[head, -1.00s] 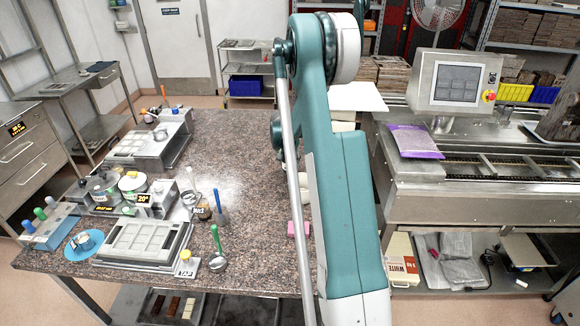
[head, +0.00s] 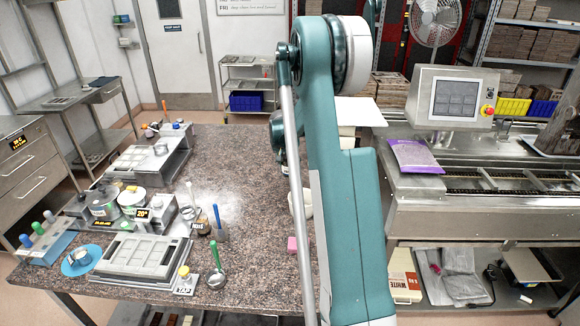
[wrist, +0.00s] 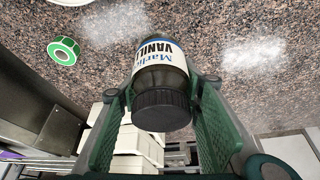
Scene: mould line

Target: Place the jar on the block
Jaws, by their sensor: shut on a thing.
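The jar (wrist: 160,75) is dark with a black lid and a white label reading VANILLA. It sits between the green pads of my gripper (wrist: 162,90) in the wrist view, lid toward the camera, and the gripper is shut on it. A small pink block (head: 292,245) lies on the speckled table left of my arm. Pale block-like pieces (wrist: 130,148) are stacked below the jar in the wrist view. I cannot tell which block the task means.
A white bowl (head: 303,203) is partly behind my arm. A green ring (wrist: 63,50) lies on the table in the wrist view. Trays, pots and tools crowd the left of the table (head: 240,170); its middle is largely clear. A steel machine (head: 480,190) stands to the right.

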